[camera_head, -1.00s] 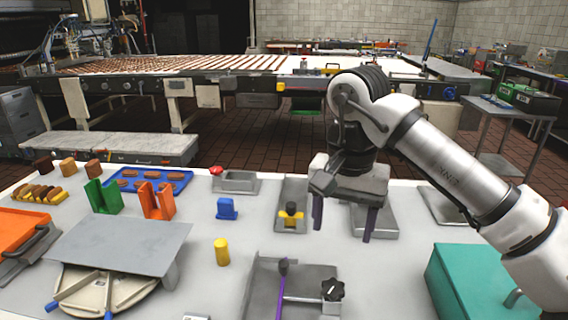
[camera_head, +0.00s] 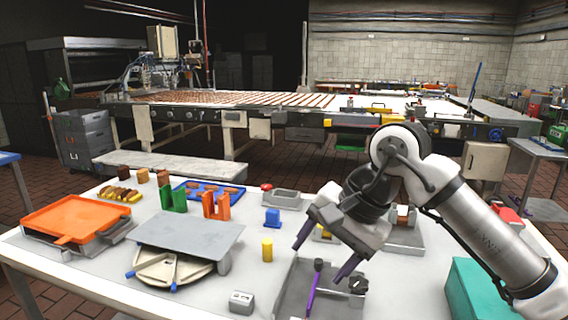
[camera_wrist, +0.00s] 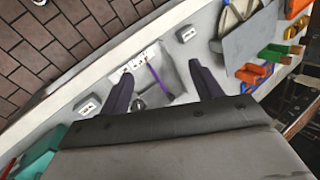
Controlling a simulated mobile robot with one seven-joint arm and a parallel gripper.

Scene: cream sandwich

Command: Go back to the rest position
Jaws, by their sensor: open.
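My gripper (camera_head: 324,262) is open and empty, its two dark fingers spread apart above the right part of the white table (camera_head: 190,303). In the wrist view my gripper (camera_wrist: 160,84) shows both fingers, with a grey tray (camera_wrist: 172,72) and a purple stick (camera_wrist: 157,76) below and between them. The arm reaches in from the right side of the head view. The fingers hide part of the grey tray (camera_head: 290,290) in the head view.
An orange tray (camera_head: 65,215), a grey plate (camera_head: 190,236) over a round device, a green holder (camera_head: 173,199), an orange holder (camera_head: 215,206), a blue block (camera_head: 272,218) and a yellow cylinder (camera_head: 267,250) stand left of my gripper. A teal box (camera_head: 475,285) stands at right. A conveyor (camera_head: 230,98) runs behind.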

